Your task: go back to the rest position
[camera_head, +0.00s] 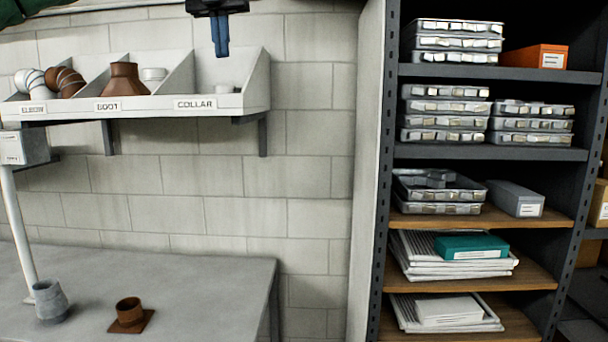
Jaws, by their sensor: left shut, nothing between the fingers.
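My left gripper (221,50) hangs in at the top of the head view with its blue fingers pointing down. The fingers are together with nothing between them. My right gripper is not in view.
The labelled shelf (150,103) also holds elbows (66,80) and a brown boot (124,78). Below, a grey bench (200,290) carries a grey fitting (49,300) and a brown fitting on a square flange (130,314). A stocked rack (480,152) stands right.

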